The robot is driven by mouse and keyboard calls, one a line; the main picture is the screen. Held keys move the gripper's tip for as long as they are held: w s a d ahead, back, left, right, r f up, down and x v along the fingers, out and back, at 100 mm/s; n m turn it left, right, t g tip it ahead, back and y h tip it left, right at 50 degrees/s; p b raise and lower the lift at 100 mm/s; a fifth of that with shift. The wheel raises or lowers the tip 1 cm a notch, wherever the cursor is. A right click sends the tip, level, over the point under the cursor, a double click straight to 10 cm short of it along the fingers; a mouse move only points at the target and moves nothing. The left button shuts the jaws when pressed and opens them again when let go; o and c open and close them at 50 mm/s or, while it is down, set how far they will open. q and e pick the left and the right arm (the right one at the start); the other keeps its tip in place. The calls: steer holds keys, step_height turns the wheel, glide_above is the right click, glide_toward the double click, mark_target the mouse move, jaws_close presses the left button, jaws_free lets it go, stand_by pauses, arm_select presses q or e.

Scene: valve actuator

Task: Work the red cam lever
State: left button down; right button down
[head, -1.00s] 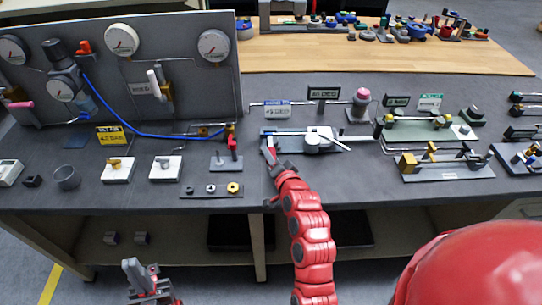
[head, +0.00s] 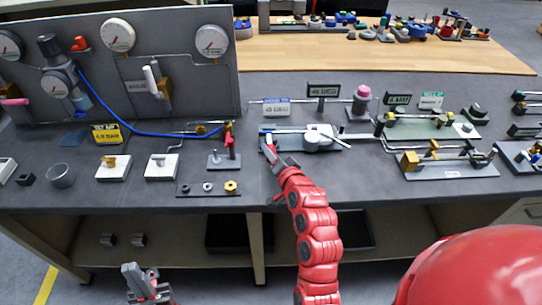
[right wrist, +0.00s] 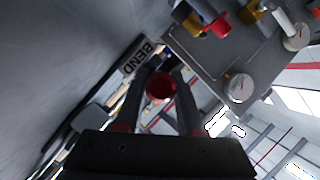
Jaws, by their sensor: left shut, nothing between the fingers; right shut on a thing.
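The red cam lever shows as a round red end (right wrist: 160,86) between the fingertips in the right wrist view. My right gripper (right wrist: 158,80) is shut on it. In the head view my right gripper (head: 270,145) is at the left end of the grey clamp-like device (head: 318,138), which has a round hub and a pale bar. The fingers hide most of the lever there, so its angle is hard to tell. My left gripper (head: 146,280) is low at the bottom left, in front of the bench, shut and empty.
A red-handled toggle clamp (head: 230,145) stands close to the left of my right gripper. A plate with several nuts (head: 209,188) lies nearer the front edge. Brass-fitted fixtures (head: 450,165) are to the right. A gauge panel (head: 160,75) rises at the back left.

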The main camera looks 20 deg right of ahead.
steer(key=c, duration=0.5)
jaws_free()
steer(key=shift+s, duration=0.15)
steer(key=shift+s, duration=0.3)
steer(key=b+v, duration=0.1)
steer(key=v, duration=0.3)
steer(key=shift+s+r, duration=0.1)
steer(key=shift+s, duration=0.1)
steer(key=p+v, duration=0.2)
steer(key=r+p+v, duration=0.1)
steer(key=p+v, duration=0.1)
steer(key=p, duration=0.1)
steer(key=shift+s+d, duration=0.1)
steer(key=shift+s, duration=0.15)
steer(key=p+v, duration=0.4)
steer(key=v, duration=0.1)
steer(key=p+v, duration=0.2)
steer(key=shift+s+f, duration=0.25)
steer(key=shift+s, duration=0.05)
steer(key=shift+w, duration=0.1)
